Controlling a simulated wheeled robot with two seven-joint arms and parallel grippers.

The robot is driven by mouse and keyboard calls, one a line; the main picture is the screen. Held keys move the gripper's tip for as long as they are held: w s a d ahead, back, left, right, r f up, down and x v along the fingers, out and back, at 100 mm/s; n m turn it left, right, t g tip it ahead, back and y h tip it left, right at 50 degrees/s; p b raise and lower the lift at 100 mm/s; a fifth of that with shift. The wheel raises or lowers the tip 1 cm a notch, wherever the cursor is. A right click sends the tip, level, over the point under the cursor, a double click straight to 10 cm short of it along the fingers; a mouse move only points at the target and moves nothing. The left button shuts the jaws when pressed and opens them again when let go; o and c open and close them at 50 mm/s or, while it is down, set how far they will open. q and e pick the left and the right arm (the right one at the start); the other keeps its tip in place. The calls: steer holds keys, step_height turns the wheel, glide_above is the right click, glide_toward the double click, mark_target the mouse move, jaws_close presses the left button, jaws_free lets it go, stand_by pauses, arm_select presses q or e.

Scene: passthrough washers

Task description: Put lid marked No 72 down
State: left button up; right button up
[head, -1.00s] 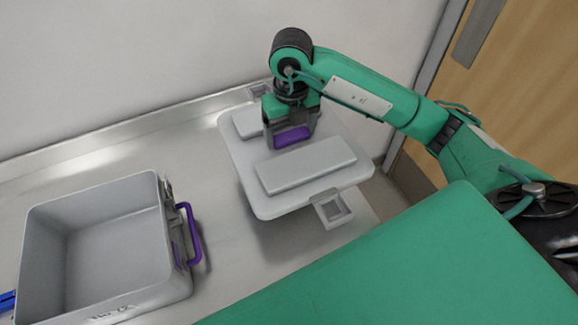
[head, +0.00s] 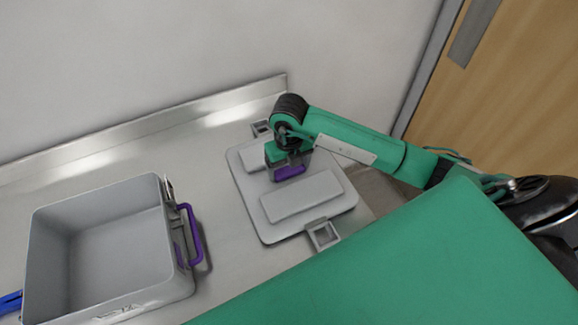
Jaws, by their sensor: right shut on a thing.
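The grey lid (head: 262,219) has two raised flat panels and a square latch at each end. It is in the right half of the head view, at or just above the steel worktop; I cannot tell whether it touches. A purple handle (head: 289,173) shows between the panels. My right gripper (head: 288,166) is shut on the lid at this handle, from above. The gripper hides part of the far panel. No number is readable on the lid. My left gripper is not in view.
An open grey box (head: 104,244) with a purple side handle (head: 191,236) stands left of the lid on the steel worktop (head: 218,262). A blue item (head: 10,303) shows at the left edge. A raised back edge and wall lie behind. A wooden door (head: 525,110) is at right.

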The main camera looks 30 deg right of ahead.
steer(key=shift+f, duration=0.5)
steer(key=shift+f+b, duration=0.35)
steer(key=shift+b, duration=0.05)
steer(key=o, duration=1.5)
steer(key=shift+c, duration=0.2)
